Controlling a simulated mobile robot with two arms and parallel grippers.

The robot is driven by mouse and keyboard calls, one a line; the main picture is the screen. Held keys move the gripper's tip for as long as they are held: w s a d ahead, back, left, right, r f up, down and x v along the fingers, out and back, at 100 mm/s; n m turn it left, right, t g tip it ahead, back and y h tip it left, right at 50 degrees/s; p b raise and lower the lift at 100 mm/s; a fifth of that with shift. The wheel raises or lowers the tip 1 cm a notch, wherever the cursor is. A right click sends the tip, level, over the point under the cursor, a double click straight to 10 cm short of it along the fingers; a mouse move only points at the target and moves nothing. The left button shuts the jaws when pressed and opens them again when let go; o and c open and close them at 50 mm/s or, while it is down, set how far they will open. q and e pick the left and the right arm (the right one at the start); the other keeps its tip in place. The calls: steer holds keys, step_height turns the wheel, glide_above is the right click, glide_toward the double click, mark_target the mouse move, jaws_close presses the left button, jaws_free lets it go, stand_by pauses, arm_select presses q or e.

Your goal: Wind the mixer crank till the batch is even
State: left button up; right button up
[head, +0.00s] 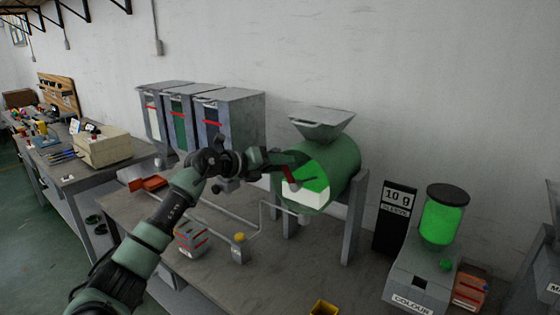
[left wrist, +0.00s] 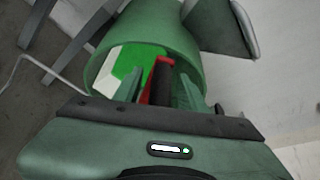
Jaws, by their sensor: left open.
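The mixer is a green drum (head: 345,160) with a grey hopper (head: 322,123) on top. Its open end shows the batch (head: 313,178), bright green above and white below, with a clear border between. A red crank (head: 291,176) sits at the front of the drum. My left gripper (head: 292,160) is open at the crank. In the left wrist view the crank's black grip (left wrist: 161,82) stands between the two green fingers, which are apart; contact cannot be told. The batch also shows there (left wrist: 128,66), green and white. My right gripper is not in view.
Three grey bins (head: 232,118) stand behind my left arm. A colour doser (head: 440,220) with a green jar and a "10 g" sign (head: 397,205) stand right of the mixer. A yellow-topped post (head: 239,240) and a small red-and-grey box (head: 191,238) are on the bench nearer me.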

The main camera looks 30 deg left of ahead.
arm_select(q)
steer(key=shift+s+a, duration=0.1)
steer(key=shift+a, duration=0.1)
jaws_close()
